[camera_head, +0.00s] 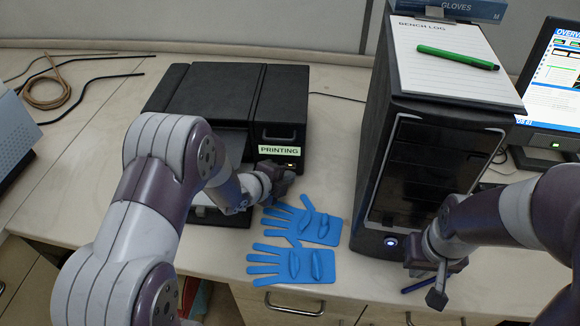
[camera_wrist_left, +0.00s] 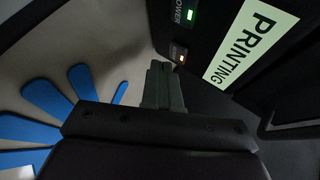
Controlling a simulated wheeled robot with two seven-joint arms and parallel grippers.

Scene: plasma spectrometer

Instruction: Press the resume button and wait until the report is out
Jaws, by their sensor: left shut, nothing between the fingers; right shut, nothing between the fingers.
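The black printer (camera_head: 215,90) stands at the back left of the bench, with a pale label (camera_head: 279,151) reading PRINTING; the label also shows in the left wrist view (camera_wrist_left: 250,45). In that view a green POWER light (camera_wrist_left: 190,15) and a small orange-lit spot (camera_wrist_left: 181,59) with a blurred label sit on the front panel. My left gripper (camera_head: 277,178) is shut and empty, its fingertips (camera_wrist_left: 160,75) close to the panel; contact cannot be told. My left arm hides much of the printer front, and I cannot tell whether a report lies there. My right gripper (camera_head: 438,290) is shut and empty at the bench front.
A black computer tower (camera_head: 385,160) carries a clipboard (camera_head: 440,75) and green pen (camera_head: 457,57). A monitor (camera_head: 550,90) stands at the right. Cables (camera_head: 45,90) lie at the left.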

